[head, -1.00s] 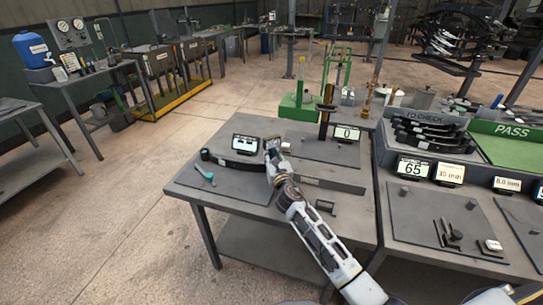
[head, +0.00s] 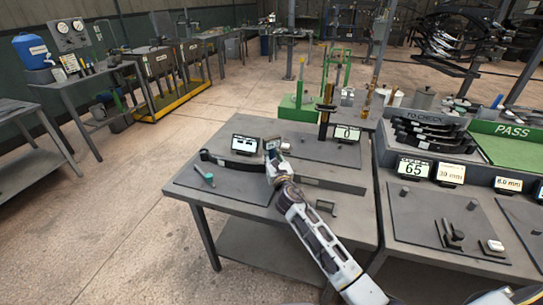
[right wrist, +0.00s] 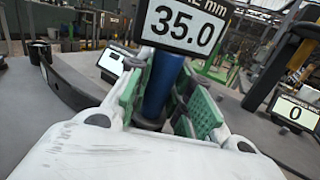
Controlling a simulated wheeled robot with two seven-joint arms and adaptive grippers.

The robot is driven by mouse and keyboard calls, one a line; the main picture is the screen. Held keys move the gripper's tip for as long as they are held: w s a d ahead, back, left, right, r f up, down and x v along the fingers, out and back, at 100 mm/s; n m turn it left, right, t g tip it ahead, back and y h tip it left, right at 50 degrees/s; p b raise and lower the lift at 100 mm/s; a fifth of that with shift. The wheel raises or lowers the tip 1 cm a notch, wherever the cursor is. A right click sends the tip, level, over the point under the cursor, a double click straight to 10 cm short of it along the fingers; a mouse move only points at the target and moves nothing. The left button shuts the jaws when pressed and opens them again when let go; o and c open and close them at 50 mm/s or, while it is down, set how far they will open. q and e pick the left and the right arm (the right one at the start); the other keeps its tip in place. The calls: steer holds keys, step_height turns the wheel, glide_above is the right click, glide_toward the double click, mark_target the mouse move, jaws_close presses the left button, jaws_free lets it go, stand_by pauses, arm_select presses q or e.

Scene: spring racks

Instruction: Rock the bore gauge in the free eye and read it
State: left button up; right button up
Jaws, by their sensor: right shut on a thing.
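My right gripper (head: 271,147) is over the left table, at the right end of the dark curved leaf spring (head: 232,163). In the right wrist view its green-padded fingers (right wrist: 165,112) are shut on the blue body of the bore gauge (right wrist: 160,82). The gauge's display (right wrist: 185,22) reads 35.0 mm. The gauge stands nearly upright; its lower end and the eye around it are hidden by the fingers. The spring (right wrist: 80,82) also shows at the left in the wrist view, with a round eye at its far end. My left gripper is not in view.
A small display (head: 245,143) stands behind the spring. A display reading 0 (head: 347,133) stands by a dark upright post (head: 326,110). A green-handled tool (head: 205,176) lies at the front left. The right bench holds stacked springs (head: 432,136), a 65 display (head: 413,168) and a green PASS area (head: 510,148).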

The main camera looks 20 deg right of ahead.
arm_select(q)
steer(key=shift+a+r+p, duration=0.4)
arm_select(e)
steer(key=shift+r, duration=0.1)
stand_by(0.7)
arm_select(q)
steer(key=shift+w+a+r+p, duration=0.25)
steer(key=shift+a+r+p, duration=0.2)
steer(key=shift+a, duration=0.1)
arm_select(e)
steer(key=shift+w, duration=0.15)
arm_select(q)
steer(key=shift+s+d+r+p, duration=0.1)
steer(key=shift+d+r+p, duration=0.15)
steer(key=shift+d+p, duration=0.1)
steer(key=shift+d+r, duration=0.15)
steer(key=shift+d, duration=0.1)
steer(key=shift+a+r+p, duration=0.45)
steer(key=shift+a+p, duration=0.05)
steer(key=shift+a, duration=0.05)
arm_select(e)
steer(key=shift+w+g, duration=0.1)
steer(key=shift+g, duration=0.2)
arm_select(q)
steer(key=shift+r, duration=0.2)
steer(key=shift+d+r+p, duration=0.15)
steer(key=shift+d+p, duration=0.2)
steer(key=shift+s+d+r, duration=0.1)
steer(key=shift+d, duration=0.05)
